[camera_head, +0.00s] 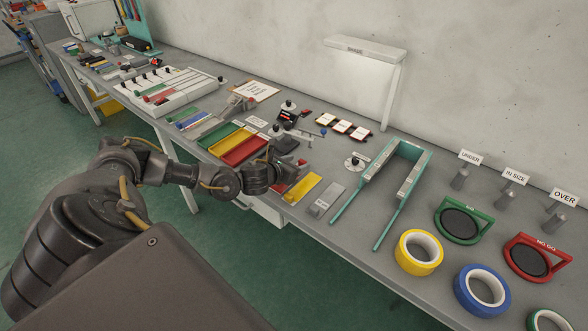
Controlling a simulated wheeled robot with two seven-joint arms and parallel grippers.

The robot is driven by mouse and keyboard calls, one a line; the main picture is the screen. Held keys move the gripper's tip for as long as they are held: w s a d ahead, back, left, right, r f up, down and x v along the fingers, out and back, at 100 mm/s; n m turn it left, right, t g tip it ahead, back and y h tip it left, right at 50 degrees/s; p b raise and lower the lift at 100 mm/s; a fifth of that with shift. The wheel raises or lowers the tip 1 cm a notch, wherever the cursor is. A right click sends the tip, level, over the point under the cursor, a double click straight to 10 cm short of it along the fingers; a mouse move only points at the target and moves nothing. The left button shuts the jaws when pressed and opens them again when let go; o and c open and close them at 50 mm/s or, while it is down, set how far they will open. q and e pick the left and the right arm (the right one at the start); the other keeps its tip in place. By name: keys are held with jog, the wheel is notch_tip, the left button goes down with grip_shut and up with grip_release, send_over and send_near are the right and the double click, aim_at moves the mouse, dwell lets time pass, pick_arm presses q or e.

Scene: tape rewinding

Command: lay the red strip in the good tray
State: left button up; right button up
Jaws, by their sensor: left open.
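A thin red strip (157,91) appears to lie in the white slotted rack (190,92) at the left. Green (217,134), yellow (230,140) and red (243,150) shallow trays stand side by side at mid-table. No legible label shows which is the good tray. My left gripper (289,172) is open over the table, right of the red tray and beside a narrow yellow tray (302,188). A small red patch shows below it, partly hidden by the gripper; I cannot tell what it is. My right gripper is out of view.
A teal U-shaped frame (417,157) stands right of the gripper. Yellow (418,252) and blue (482,290) tape rolls, green (463,221) and red (538,257) ring gauges and labelled posts fill the right end. Small black-knobbed fixtures (286,143) crowd behind the gripper.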

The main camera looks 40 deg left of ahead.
aim_at(303, 160)
pick_arm(q)
jog(key=p+x, duration=0.1)
jog(key=x, duration=0.3)
jog(key=shift+w+a+p, duration=0.1)
jog(key=shift+w+p, duration=0.1)
jog(key=shift+p, duration=0.1)
jog(key=shift+w+f, duration=0.2)
grip_shut()
jog(key=shift+r, duration=0.1)
